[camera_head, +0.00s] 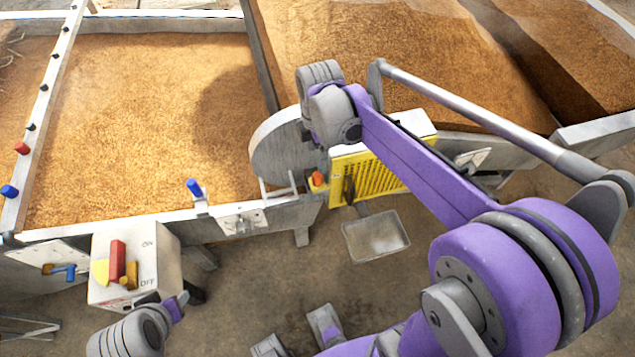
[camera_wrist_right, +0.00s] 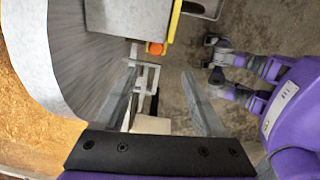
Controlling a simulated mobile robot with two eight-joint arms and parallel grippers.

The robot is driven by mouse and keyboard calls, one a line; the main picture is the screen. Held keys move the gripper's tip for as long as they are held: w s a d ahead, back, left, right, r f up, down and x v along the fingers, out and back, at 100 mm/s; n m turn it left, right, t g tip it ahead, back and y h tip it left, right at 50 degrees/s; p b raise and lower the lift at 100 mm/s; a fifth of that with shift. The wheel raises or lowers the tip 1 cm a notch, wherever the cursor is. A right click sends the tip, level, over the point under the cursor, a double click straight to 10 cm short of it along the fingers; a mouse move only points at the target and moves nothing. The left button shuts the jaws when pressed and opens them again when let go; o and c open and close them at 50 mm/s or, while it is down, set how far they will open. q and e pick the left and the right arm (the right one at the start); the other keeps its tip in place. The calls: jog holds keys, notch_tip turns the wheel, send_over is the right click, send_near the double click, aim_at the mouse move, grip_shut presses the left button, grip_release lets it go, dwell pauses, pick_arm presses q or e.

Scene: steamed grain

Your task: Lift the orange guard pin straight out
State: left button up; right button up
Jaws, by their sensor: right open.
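The orange guard pin (camera_head: 317,179) shows as a small orange knob at the left end of the yellow slotted guard (camera_head: 372,177). In the right wrist view the pin (camera_wrist_right: 155,48) is a round orange head beside the yellow edge. My right gripper (camera_wrist_right: 159,72) is open, with its two fingers apart and nothing between them. The pin appears beyond the fingertips, within the gap's line; there is no visible contact. In the head view my right wrist is above the guard, and the fingers cannot be made out. My left gripper's fingers cannot be made out.
A large grey disc (camera_head: 284,147) stands left of the guard. A white bracket (camera_wrist_right: 146,80) lies near the fingers. A shallow metal tray (camera_head: 376,237) is below the guard. A white box (camera_head: 137,266) with red and yellow parts stands left. Grain beds lie behind.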

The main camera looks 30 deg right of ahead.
aim_at(317, 175)
jog(key=f, duration=0.4)
jog(key=w+f+n, duration=0.1)
jog(key=f, duration=0.3)
jog(key=d+f+n+b, duration=0.1)
jog(key=f, duration=0.2)
jog(key=shift+w+f+g, duration=0.15)
jog(key=shift+f+g, duration=0.15)
jog(key=shift+f, duration=0.1)
grip_shut()
